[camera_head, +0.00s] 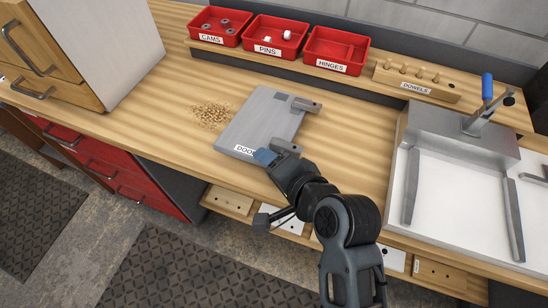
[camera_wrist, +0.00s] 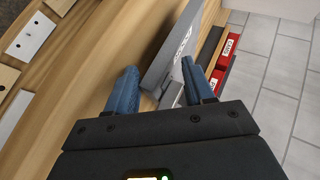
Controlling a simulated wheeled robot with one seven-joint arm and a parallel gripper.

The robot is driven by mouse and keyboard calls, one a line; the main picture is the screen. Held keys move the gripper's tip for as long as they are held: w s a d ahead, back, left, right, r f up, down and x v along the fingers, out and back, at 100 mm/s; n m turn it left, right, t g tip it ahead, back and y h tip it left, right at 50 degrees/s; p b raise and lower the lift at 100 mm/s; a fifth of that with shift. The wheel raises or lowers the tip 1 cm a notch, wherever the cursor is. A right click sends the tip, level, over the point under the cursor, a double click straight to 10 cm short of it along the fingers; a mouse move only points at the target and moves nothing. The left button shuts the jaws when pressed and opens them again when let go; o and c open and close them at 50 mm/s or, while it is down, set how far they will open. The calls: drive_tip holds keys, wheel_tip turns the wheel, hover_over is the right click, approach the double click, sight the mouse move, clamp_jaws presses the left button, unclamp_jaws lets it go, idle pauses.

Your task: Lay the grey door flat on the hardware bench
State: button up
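The grey door (camera_head: 258,118) is on the wooden bench (camera_head: 345,130), broad face up; it looks flat, with a white label on its near edge. Two grey hinge-like pieces stick out from its right side. My gripper (camera_head: 273,154) is at the door's near right corner. In the wrist view, my blue fingers (camera_wrist: 163,88) are apart. The door's grey edge (camera_wrist: 172,48) and a small grey piece (camera_wrist: 172,96) show between them, closer to the right finger. Wood shows beside the left finger, so the fingers are not closed on it. The near corner is partly hidden by my gripper.
Red bins (camera_head: 276,37) of cams, pins and hinges and a dowel block (camera_head: 415,80) stand behind the door. A wood-chip pile (camera_head: 210,115) lies left of it, beyond which is a cabinet (camera_head: 75,45). A white-bedded fixture (camera_head: 458,190) with a blue-handled clamp stands right.

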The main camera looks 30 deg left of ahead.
drive_tip(key=h, duration=0.2)
drive_tip(key=r+g+h, duration=0.1)
drive_tip(key=h, duration=0.1)
drive_tip(key=shift+d+g, duration=0.15)
drive_tip(key=shift+g, duration=0.15)
drive_tip(key=shift+d+h, duration=0.1)
drive_tip(key=shift+h, duration=0.5)
drive_tip(key=shift+s+d+r, duration=0.2)
drive_tip(key=shift+d, duration=0.25)
drive_tip(key=shift+s+d+r, duration=0.15)
drive_tip(key=shift+s+d, duration=0.05)
drive_tip(key=shift+d, duration=0.3)
drive_tip(key=shift+s+d+r, duration=0.2)
drive_tip(key=shift+d, duration=0.25)
drive_tip(key=o, duration=0.6)
drive_tip(key=shift+c, duration=0.2)
wheel_tip(320, 180, up, 8)
drive_tip(key=d, duration=0.1)
drive_tip(key=shift+s+d+f, duration=0.2)
drive_tip(key=shift+s, duration=0.05)
